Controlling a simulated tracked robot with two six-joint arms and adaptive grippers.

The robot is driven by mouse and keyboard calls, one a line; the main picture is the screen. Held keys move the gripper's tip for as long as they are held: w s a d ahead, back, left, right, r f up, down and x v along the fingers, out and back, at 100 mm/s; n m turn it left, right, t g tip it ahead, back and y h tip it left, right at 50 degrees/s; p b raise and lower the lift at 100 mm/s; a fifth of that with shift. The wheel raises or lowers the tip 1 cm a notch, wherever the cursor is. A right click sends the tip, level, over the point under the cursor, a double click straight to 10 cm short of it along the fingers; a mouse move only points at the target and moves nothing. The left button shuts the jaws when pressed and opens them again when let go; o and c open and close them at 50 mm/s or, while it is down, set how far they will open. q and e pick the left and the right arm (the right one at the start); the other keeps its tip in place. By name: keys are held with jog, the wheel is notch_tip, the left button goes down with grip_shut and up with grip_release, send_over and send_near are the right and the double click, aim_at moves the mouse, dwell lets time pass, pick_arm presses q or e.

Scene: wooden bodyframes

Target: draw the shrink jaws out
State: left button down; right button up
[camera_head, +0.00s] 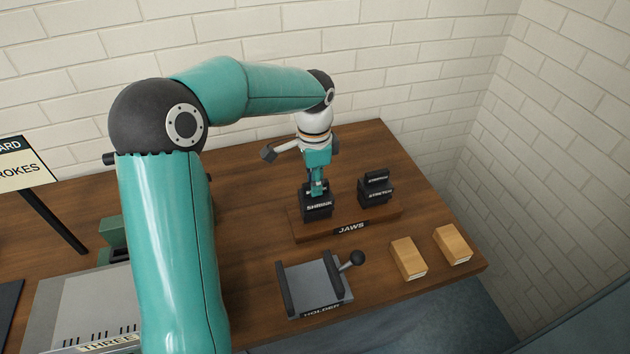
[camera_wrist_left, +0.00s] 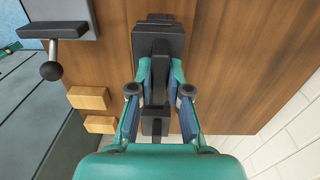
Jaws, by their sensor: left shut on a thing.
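The shrink jaws (camera_wrist_left: 159,74) are a dark piece that stands in the black block labelled SHRINK (camera_head: 318,208) on the JAWS rack (camera_head: 350,227). My left gripper (camera_head: 318,187) points down over that block and is shut on the jaws. In the wrist view its two fingers (camera_wrist_left: 159,93) close on the dark piece from both sides. The fingers hide much of the jaws in the head view, and I cannot tell whether they are raised at all.
The stretch jaws (camera_head: 376,178) stand in their own block just right on the rack. A grey holder (camera_head: 318,286) with a black ball lever is in front. Two wooden blocks (camera_head: 408,258) (camera_head: 453,245) lie at the right. Brick walls close the back and right.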

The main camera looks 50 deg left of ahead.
pick_arm(q)
jog(key=shift+f+b, duration=0.3)
jog(key=shift+f, duration=0.05)
jog(key=c, duration=1)
grip_release()
jog(key=shift+c, duration=0.2)
jog(key=shift+f, duration=0.1)
notch_tip(320, 180, up, 12)
jog(key=shift+a, duration=0.1)
